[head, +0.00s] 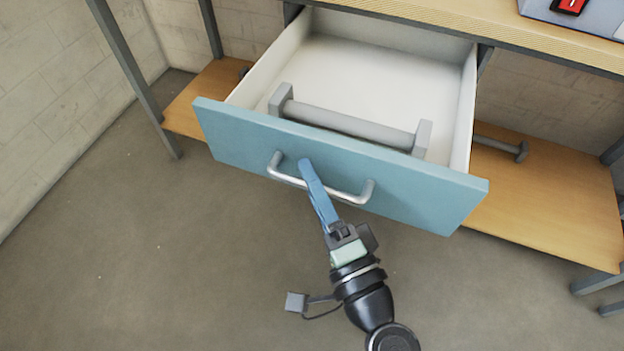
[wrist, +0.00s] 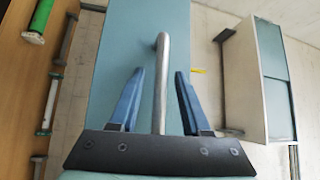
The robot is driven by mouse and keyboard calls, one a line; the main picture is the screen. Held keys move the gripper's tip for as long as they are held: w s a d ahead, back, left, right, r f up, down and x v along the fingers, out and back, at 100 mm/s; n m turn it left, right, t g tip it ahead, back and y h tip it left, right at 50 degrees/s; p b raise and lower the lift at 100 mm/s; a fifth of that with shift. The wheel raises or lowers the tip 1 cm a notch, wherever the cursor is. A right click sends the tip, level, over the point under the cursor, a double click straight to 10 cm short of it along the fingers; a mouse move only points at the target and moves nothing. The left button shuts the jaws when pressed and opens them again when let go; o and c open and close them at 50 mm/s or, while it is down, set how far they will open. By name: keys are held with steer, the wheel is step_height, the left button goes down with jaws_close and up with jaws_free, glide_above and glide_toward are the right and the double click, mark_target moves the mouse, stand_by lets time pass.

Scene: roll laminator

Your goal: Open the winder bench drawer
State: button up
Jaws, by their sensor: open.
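The winder bench drawer (head: 430,198) stands pulled well out, with its blue front tilted across the head view and its white inside showing. Its silver bar handle (head: 345,196) runs along the middle of the front. My gripper (head: 306,165) is at the handle, with its blue fingers over the bar. In the wrist view the handle (wrist: 161,100) passes between the two open fingers (wrist: 159,72), with a gap on both sides. A grey core with square end plates (head: 350,124) lies in the drawer behind the front.
The wooden bench top (head: 460,22) is above the drawer, with a device bearing a red switch (head: 570,5) at the upper right. A lower wooden shelf (head: 550,205) holds grey rods. In the wrist view a white and blue cabinet (wrist: 262,80) is at right. The floor in front is clear.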

steer(key=v, duration=1.3)
stand_by(0.4)
